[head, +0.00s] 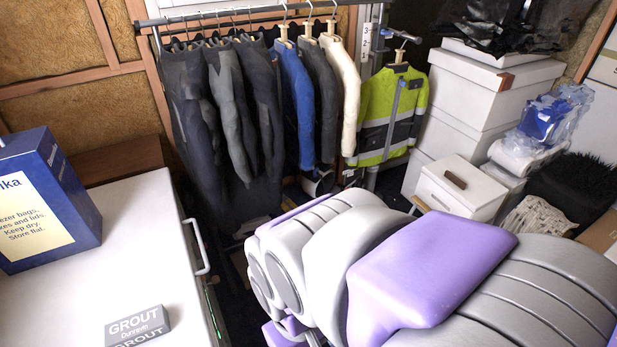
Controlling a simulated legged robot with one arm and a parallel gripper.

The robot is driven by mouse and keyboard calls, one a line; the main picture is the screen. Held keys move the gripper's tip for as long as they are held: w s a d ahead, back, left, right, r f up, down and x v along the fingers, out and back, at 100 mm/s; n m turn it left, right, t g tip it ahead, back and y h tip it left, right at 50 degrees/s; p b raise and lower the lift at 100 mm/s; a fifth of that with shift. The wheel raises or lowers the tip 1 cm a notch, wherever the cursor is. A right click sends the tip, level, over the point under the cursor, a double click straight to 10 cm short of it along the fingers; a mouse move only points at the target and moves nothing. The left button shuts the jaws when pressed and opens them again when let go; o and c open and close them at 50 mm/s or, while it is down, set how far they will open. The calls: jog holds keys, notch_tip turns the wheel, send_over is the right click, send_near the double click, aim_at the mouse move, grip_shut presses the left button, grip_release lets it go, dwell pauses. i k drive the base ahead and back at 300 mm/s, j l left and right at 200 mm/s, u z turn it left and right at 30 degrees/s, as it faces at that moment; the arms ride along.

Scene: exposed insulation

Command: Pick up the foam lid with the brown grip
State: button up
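A white box-like piece with a brown grip on its top (470,179) sits low at the right, in front of a stack of white boxes. Its top looks like a pale lid, and the brown grip (455,180) lies flat across it. Its lower front is partly hidden by my grey and purple arm, which fills the lower right of the head view. A second brown piece (506,82) shows on the edge of an upper white box. My gripper's fingers do not show, and nothing is seen held.
A white chest (110,240) with a side handle stands at left, bearing a blue box (45,200) and a grey grout box (137,326). Suits hang from a rail (250,12) at the back. White boxes (490,85), blue plastic (550,115) and a black bristly thing (575,185) crowd the right.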

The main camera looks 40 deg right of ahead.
aim_at(473, 188)
jog(key=z, duration=2.25)
jog(key=i+j+z, duration=0.1)
jog(key=i, duration=0.45)
jog(key=i+j+z, duration=0.1)
jog(key=i+j, duration=0.25)
jog(key=i, duration=0.15)
jog(key=i+j+z, duration=0.1)
jog(key=i+j, duration=0.2)
jog(key=i, duration=0.25)
jog(key=i+j+z, duration=0.1)
jog(key=i+j, duration=0.2)
jog(key=i, duration=0.2)
